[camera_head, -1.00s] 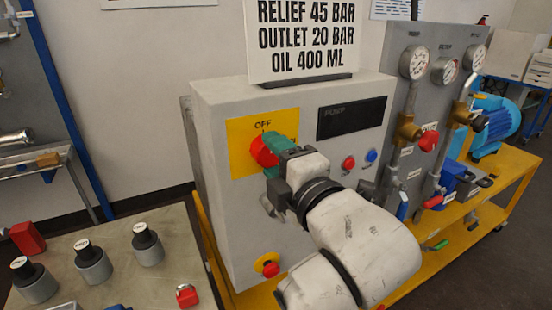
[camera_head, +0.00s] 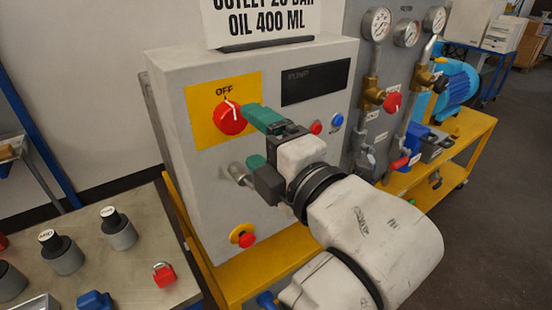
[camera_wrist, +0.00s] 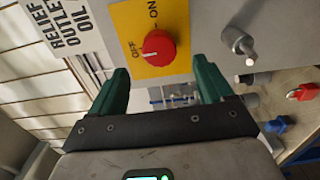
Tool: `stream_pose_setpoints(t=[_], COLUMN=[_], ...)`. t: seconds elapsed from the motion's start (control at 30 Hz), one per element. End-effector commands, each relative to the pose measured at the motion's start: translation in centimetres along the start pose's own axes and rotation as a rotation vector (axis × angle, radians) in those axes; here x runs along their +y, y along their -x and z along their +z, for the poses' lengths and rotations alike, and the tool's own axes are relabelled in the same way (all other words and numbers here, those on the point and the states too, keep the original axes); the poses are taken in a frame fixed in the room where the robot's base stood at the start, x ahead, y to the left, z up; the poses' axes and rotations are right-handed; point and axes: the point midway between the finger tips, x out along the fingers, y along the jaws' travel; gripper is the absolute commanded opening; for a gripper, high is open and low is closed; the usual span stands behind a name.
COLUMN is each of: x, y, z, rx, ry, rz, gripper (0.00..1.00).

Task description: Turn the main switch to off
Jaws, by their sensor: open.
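The main switch is a red round knob (camera_head: 229,118) on a yellow plate (camera_head: 199,133) on the front of the grey cabinet. Its white mark points up toward the word OFF. In the wrist view the knob (camera_wrist: 158,48) sits ahead between the fingers, its white mark pointing left toward OFF; ON is at the top of the plate. My gripper (camera_head: 257,140) is open and empty, to the right of and below the knob in the head view, apart from it. Its two green fingers also show in the wrist view (camera_wrist: 163,76).
A grey metal handle (camera_head: 241,174) and a red stop button (camera_head: 246,239) on a yellow ring are lower on the cabinet (camera_head: 190,200). A sign (camera_head: 262,20) stands on top. Red and blue buttons, gauges and valves are to the right. A bench (camera_head: 140,270) with several black-topped vessels is at left.

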Motion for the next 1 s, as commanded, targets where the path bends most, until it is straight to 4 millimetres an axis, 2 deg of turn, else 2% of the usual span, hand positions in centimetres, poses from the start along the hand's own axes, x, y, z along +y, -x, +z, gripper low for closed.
stream_pose_setpoints(t=[0.1,0.3,0.77,0.87,0.97,1.0], x=[-0.1,-0.1,-0.3,-2.4,-7.0,-9.3], y=[2.2,4.5,5.0,5.2,5.9,6.5], z=[0.0,0.0,0.1,1.3,3.5,4.5], rx=[0.0,0.001,-0.003,-0.039,-0.12,-0.164], ry=[-0.002,0.0,-0.009,-0.106,-0.297,-0.392], rz=[0.002,0.0,-0.007,-0.06,-0.165,-0.214], gripper=[0.8,0.8,0.8,0.8,0.8,0.8])
